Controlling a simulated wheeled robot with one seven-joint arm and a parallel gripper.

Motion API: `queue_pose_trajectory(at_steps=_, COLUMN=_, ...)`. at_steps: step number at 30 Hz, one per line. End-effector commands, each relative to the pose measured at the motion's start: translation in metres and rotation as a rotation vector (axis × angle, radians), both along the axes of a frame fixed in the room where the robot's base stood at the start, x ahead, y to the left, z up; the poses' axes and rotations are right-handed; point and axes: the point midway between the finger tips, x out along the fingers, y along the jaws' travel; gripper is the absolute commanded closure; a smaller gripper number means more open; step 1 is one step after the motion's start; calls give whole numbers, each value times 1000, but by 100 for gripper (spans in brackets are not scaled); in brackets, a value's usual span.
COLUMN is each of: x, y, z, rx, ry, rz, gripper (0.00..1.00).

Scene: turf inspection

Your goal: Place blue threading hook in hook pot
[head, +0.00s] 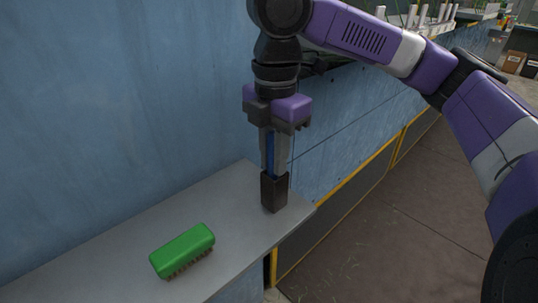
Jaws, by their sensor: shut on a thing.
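My gripper (275,155) points straight down at the right end of the grey shelf. It is shut on the blue threading hook (269,152), of which a narrow upright blue strip shows between the fingers. The dark, square hook pot (275,194) stands upright on the shelf directly below the gripper. The fingertips are at the pot's mouth. The lower end of the hook is hidden by the fingers and the pot wall, so I cannot tell how deep it reaches.
A green brush (182,250) lies bristles down on the grey shelf (120,246), left of the pot. A blue wall (120,110) rises behind the shelf. The shelf's right edge is close to the pot, with brown floor (400,235) beyond. The shelf between brush and pot is clear.

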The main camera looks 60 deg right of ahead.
Motion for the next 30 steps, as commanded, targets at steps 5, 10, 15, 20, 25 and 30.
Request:
queue_pose_trajectory(at_steps=5, x=0, y=0, z=-1, rx=0, ry=1, rz=0, gripper=58)
queue_pose_trajectory(at_steps=10, x=0, y=0, z=-1, rx=0, ry=1, rz=0, gripper=58)
queue_pose_trajectory(at_steps=15, x=0, y=0, z=2, rx=-1, ry=0, rz=0, gripper=58)
queue_pose_trajectory(at_steps=20, x=1, y=0, z=19, rx=1, ry=-1, rz=0, gripper=58)
queue_pose_trajectory(at_steps=25, x=1, y=1, z=54, rx=0, ry=-2, rz=1, gripper=58)
queue_pose_trajectory(at_steps=30, x=0, y=0, z=89, rx=-3, ry=0, rz=-1, gripper=58)
